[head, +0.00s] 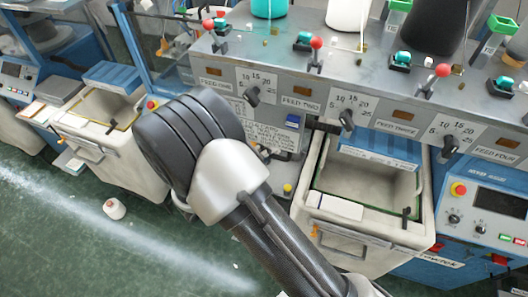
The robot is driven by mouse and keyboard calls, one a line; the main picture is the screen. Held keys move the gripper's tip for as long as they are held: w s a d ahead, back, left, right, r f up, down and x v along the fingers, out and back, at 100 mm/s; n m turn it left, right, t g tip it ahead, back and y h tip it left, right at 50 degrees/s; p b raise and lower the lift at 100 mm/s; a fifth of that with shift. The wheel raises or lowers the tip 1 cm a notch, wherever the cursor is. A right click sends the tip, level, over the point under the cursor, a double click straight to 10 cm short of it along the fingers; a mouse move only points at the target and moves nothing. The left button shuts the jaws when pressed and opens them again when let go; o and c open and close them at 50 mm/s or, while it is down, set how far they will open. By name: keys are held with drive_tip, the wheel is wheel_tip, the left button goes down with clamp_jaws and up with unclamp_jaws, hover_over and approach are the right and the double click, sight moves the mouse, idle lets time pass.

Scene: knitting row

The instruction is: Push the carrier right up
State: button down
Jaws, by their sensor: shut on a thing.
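My arm crosses the middle of the head view, and its dark and white links cover part of the machine front. My gripper is not visible; the arm hides whatever is behind it. No part can be told for sure as the carrier. The grey feed panel has black pointer knobs, one of them the feed one knob (253,96), beside scales marked 10, 15 and 20. Red-balled levers, such as the middle lever (316,53), stand along the panel top. Small teal and black units, such as this teal unit (304,39), sit behind them.
An open pale bin (330,235) juts out at right below the panel, and another pale bin (75,122) at left. A control box (485,215) with a red button stands at far right. A white cone (114,209) lies on the otherwise open green floor (60,235).

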drive_tip(key=c, duration=1.9)
unclamp_jaws()
drive_tip(key=shift+w+r, duration=0.1)
drive_tip(key=shift+r, duration=0.35)
drive_tip(key=shift+c, duration=0.2)
drive_tip(key=o, duration=0.3)
drive_tip(key=shift+f, duration=0.15)
drive_tip(key=shift+o, duration=0.2)
drive_tip(key=v, duration=1.2)
